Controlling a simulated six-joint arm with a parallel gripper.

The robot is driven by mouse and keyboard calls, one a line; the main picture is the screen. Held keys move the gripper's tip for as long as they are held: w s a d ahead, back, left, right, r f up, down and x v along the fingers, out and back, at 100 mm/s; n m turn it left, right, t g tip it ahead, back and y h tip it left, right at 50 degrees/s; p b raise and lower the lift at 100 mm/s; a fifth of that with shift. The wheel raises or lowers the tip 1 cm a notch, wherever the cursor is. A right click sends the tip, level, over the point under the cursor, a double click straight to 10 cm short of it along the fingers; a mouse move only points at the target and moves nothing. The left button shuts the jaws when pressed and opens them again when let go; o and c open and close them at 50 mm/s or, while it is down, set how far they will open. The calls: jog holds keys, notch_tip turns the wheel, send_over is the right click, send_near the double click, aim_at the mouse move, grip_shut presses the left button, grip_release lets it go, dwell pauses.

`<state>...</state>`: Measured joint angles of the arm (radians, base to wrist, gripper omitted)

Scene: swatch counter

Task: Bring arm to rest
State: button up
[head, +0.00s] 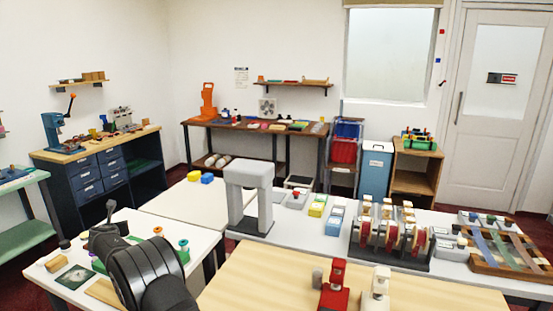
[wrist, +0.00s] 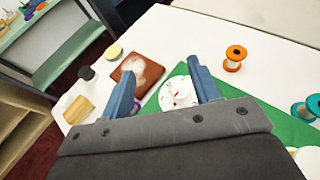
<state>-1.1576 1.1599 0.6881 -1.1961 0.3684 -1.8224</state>
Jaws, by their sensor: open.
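My gripper (wrist: 162,67) is open, its two blue fingers apart with nothing held between them. It hangs over a white table (wrist: 200,25). A white dial-like disc (wrist: 178,92) on a green mat (wrist: 228,92) shows between the fingers in the wrist view, below them; I cannot tell the height of the gap. In the head view my dark arm reaches up from the bottom edge over the left white table (head: 205,238), and it hides part of the things on that table. The fingers cannot be made out there.
Around my gripper are an orange spool (wrist: 235,57), a teal spool (wrist: 308,108), a brown board (wrist: 143,70), a dark cylinder (wrist: 87,73) and a cream disc (wrist: 114,50). A grey arch (head: 249,180) stands right of my arm. A wooden-topped table (head: 240,275) lies in front.

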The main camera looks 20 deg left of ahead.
jog(key=shift+w+d+r, duration=0.2)
jog(key=shift+d+r, duration=0.1)
jog(key=shift+r, duration=0.55)
jog(key=shift+w+d+r, duration=0.15)
jog(key=shift+d+r, duration=0.1)
jog(key=shift+r, duration=0.55)
jog(key=shift+w+d+r, duration=0.2)
jog(key=shift+d+r, duration=0.1)
jog(key=shift+r, duration=0.55)
